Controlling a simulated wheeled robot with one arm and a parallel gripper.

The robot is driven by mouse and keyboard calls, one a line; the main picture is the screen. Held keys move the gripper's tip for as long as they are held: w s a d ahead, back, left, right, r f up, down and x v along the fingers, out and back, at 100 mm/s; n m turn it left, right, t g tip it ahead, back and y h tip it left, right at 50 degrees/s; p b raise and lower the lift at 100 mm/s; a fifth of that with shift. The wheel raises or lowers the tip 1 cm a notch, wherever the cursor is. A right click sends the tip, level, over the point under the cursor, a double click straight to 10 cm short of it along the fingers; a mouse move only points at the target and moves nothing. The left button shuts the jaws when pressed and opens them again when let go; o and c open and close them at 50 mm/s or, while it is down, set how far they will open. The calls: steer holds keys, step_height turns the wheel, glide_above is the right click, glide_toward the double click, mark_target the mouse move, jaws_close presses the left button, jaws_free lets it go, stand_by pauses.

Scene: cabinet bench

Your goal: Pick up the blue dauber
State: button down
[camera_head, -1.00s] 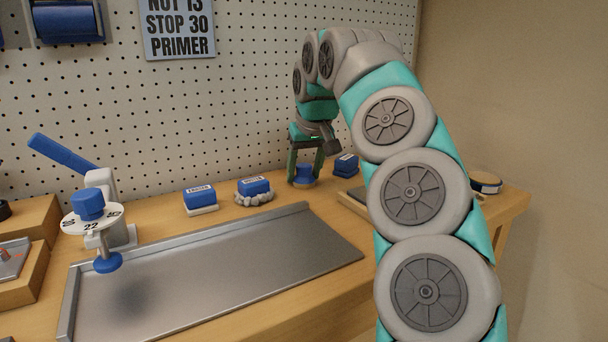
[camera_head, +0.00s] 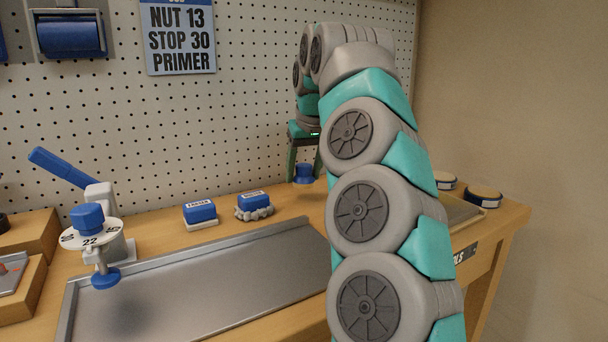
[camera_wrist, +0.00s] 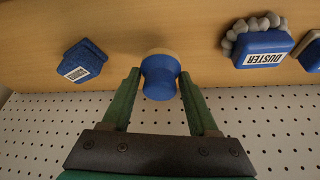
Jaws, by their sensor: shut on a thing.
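The blue dauber (camera_wrist: 160,77) is a round, waisted blue knob with a tan base. In the wrist view it sits between the two green fingers of my gripper (camera_wrist: 160,82), which is shut on it. In the head view the dauber (camera_head: 303,174) shows at the back of the bench, under my gripper (camera_head: 304,169), partly beside my arm. Its base is at or very near the wood; I cannot tell whether there is a gap.
A blue duster (camera_wrist: 263,48) with grey tufts and a labelled blue block (camera_wrist: 82,62) flank the dauber. Another blue block (camera_head: 200,212), a metal tray (camera_head: 200,285), a blue-handled press (camera_head: 97,225) and round tins (camera_head: 483,196) stand around. The pegboard (camera_head: 240,110) is close behind.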

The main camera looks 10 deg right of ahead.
steer(key=s+b, duration=0.1)
steer(key=s, duration=0.4)
steer(key=s+r+b, duration=0.1)
steer(key=s, duration=0.4)
steer(key=s+b, duration=0.1)
steer(key=s, duration=0.5)
steer(key=shift+r, duration=0.25)
steer(key=c, duration=0.7)
jaws_free()
steer(key=shift+w, duration=0.1)
steer(key=c, duration=0.6)
steer(key=shift+c, duration=0.2)
